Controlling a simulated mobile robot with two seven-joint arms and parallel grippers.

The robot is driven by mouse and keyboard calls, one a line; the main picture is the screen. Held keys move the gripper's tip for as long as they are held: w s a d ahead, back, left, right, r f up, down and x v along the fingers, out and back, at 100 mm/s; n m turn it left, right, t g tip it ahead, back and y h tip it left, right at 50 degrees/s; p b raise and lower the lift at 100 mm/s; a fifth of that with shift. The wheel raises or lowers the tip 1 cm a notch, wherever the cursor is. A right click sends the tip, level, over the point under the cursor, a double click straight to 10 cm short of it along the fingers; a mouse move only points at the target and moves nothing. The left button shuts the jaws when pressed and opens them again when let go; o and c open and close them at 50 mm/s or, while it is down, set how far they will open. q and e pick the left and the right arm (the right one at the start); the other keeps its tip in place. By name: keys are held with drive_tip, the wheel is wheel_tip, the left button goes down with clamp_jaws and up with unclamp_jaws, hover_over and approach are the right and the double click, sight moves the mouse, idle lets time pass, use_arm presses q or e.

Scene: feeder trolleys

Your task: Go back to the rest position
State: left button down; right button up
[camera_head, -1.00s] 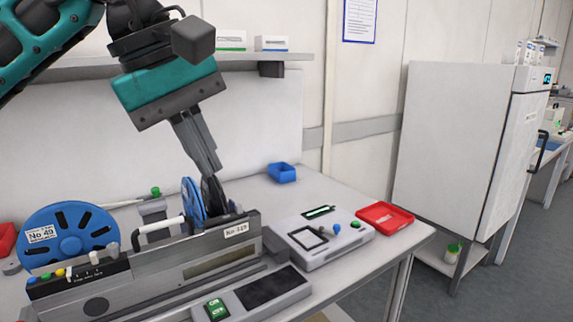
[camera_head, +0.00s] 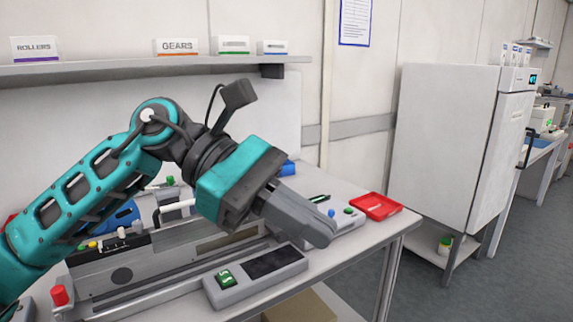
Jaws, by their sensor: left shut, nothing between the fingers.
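My left arm comes in from the left, bent over the workbench (camera_head: 350,255). The grey feeder machine (camera_head: 165,256) lies behind and below the arm. The arm hides much of the blue reel (camera_head: 122,218) and the machine's upper part. My right gripper is not in view.
A red tray (camera_head: 376,206) sits at the bench's right corner. A control box with a green switch (camera_head: 226,278) lies at the front. A shelf (camera_head: 120,68) with labelled boxes runs above. A white cabinet (camera_head: 445,145) stands to the right, with open floor before it.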

use_arm(q)
drive_tip(key=w+a+f+m+t+h+p, duration=0.1)
drive_tip(key=w+a+f+m+t, duration=0.3)
drive_tip(key=m+t, duration=0.5)
drive_tip(key=w+a+f+m+t, duration=0.2)
drive_tip(key=f+m+t, duration=0.35)
drive_tip(key=m, duration=0.55)
drive_tip(key=w+a+f+m+t+h+p, duration=0.1)
drive_tip(key=w+a+f+m+t, duration=0.3)
drive_tip(key=m+t, duration=0.55)
drive_tip(key=s+a+f+n+g+y, duration=0.25)
drive_tip(key=f+n+y, duration=0.25)
drive_tip(key=f, duration=0.3)
drive_tip(key=s+a+f+n+g+y, duration=0.1)
drive_tip(key=s+a+f+n+y, duration=0.2)
drive_tip(key=f+n, duration=0.45)
drive_tip(key=s+a+f+n+g+y, duration=0.2)
drive_tip(key=s+f, duration=0.3)
drive_tip(key=f, duration=0.2)
drive_tip(key=s+a+f+n+g+y, duration=0.2)
drive_tip(key=s+f+g, duration=0.1)
drive_tip(key=s+f, duration=0.3)
drive_tip(key=shift+a+f, duration=0.15)
drive_tip(key=shift+f, duration=0.35)
drive_tip(key=shift+w, duration=0.1)
